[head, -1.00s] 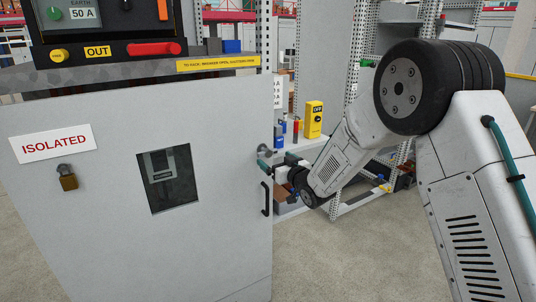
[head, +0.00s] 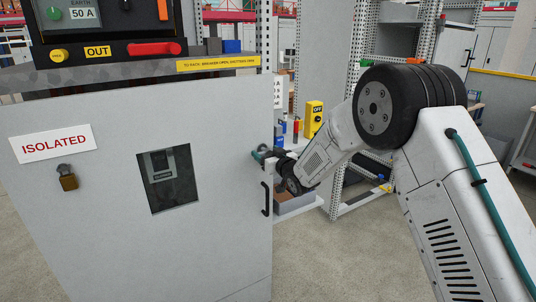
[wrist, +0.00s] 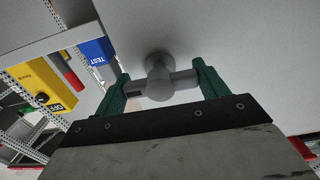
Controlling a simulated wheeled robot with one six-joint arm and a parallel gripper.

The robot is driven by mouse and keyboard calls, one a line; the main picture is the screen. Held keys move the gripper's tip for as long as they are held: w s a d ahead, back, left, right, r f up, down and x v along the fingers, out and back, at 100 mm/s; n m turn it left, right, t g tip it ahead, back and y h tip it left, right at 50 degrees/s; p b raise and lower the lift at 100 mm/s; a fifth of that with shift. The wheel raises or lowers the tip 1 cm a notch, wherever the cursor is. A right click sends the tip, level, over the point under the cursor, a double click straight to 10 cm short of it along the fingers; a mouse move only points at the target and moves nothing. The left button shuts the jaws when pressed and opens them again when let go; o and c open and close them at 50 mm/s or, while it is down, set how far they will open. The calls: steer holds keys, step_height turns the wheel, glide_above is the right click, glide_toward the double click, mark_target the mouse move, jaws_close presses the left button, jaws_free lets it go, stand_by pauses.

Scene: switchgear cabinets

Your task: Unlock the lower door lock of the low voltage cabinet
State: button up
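The low voltage cabinet door (head: 100,220) is a large pale grey panel with a small window. The lower door lock's grey T-shaped handle (wrist: 160,78) stands out from the grey surface in the wrist view. My gripper (head: 258,156) is at the door's right edge, above the black door handle (head: 266,198). In the wrist view the two teal fingers (wrist: 160,84) lie at either end of the lock's crossbar and seem to touch both ends. The bar lines up with the gripper. In the head view the fingers hide most of the lock.
A sign reading ISOLATED (head: 52,144) and a brass padlock (head: 68,181) are on the door's left. A yellow box marked OFF (head: 314,120) and a perforated metal rack (head: 345,150) stand behind my gripper. The floor (head: 350,260) right of the cabinet is clear.

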steer(key=shift+n, duration=0.3)
steer(key=n, duration=0.3)
steer(key=shift+n, duration=0.3)
steer(key=n, duration=0.4)
steer(key=shift+n, duration=0.3)
steer(key=n, duration=0.4)
steer(key=shift+n, duration=2.5)
steer(key=o, duration=1)
